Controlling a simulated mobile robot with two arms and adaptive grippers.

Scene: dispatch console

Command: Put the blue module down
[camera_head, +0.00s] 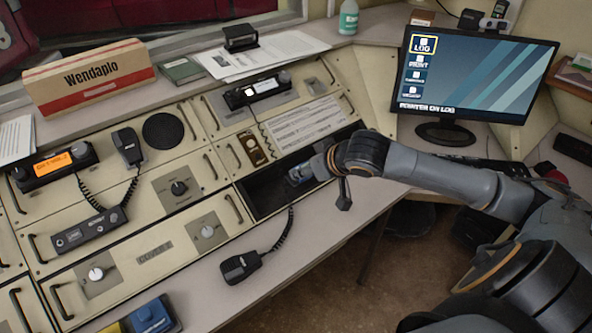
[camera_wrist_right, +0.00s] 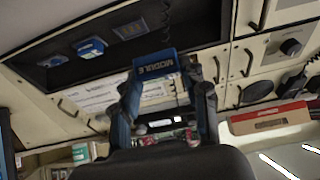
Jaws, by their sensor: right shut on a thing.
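The blue module (camera_wrist_right: 155,66), with MODULE lettered in white on its face, is between the two fingers of my right gripper (camera_wrist_right: 160,80) in the right wrist view. The fingers are shut on it from both sides. In the head view my right gripper (camera_head: 302,173) reaches in from the right to the dark open bay (camera_head: 263,199) in the console. The bay also shows in the right wrist view (camera_wrist_right: 60,77), with blue fittings (camera_wrist_right: 90,48) inside it. The module looks apart from the bay floor, but the gap is hard to judge. My left gripper is not in view.
A handset (camera_head: 240,267) on a coiled cord lies on the front ledge below the bay. A blue block (camera_head: 152,316) sits at the bottom left. A monitor (camera_head: 475,75) stands at the right. The ledge between block and handset is mostly clear.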

